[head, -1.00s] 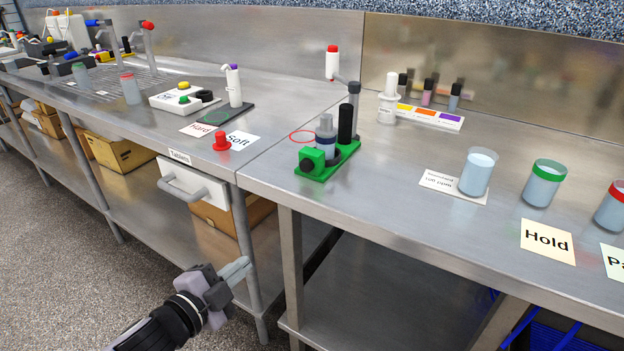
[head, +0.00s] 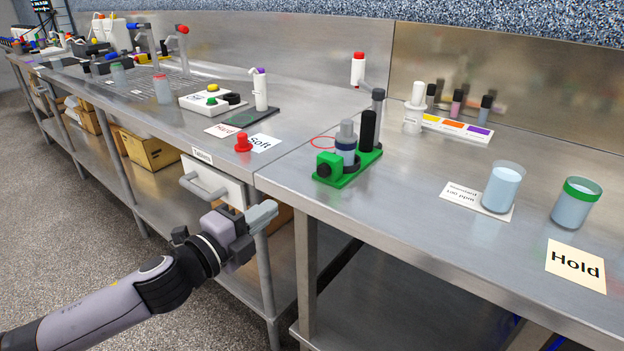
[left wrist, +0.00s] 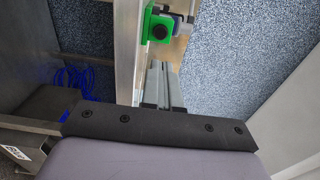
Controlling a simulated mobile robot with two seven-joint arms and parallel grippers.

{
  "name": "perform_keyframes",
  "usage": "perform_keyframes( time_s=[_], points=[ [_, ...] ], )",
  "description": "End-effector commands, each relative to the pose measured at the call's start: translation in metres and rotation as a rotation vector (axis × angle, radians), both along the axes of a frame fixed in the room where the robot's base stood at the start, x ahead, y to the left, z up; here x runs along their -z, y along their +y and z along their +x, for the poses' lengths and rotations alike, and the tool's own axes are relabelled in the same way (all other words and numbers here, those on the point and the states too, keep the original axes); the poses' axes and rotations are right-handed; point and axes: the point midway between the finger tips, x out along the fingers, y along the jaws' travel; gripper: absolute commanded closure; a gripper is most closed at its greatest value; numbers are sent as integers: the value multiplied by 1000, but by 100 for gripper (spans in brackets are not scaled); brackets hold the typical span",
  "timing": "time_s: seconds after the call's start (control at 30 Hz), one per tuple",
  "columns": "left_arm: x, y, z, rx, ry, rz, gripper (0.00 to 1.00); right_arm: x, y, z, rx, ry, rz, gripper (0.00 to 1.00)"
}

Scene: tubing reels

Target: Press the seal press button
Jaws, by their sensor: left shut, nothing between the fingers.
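A green press-like device (head: 348,174) stands near the front left of the right-hand bench. Its green block carries a round black knob or button (head: 324,171), and a grey-topped bottle (head: 346,142) and a black cylinder stand on its base. In the left wrist view, its green block (left wrist: 158,26) shows beyond my fingers. A separate red button-like knob (head: 243,142) sits on the left-hand bench. My left gripper (head: 264,214) is shut and empty, in front of the benches and below the green device, touching neither in sight. My right gripper is out of view.
A white drawer (head: 216,184) with a grey handle is under the left bench's edge, close behind my left gripper. Cups of liquid (head: 503,187) and a "Hold" card (head: 575,266) are to the right on the bench (head: 410,235). Bare bench lies in front of the green device.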

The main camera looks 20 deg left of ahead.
Motion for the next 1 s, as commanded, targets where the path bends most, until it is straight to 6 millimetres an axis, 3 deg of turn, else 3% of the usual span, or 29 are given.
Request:
perform_keyframes(
  time_s=[0.7, 1.0],
  points=[
    [-2, -35, 94, 0, -2, -2, 100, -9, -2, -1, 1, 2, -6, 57],
    [0, -45, 122, 0, 0, -2, 100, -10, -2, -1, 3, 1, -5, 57]
  ],
)
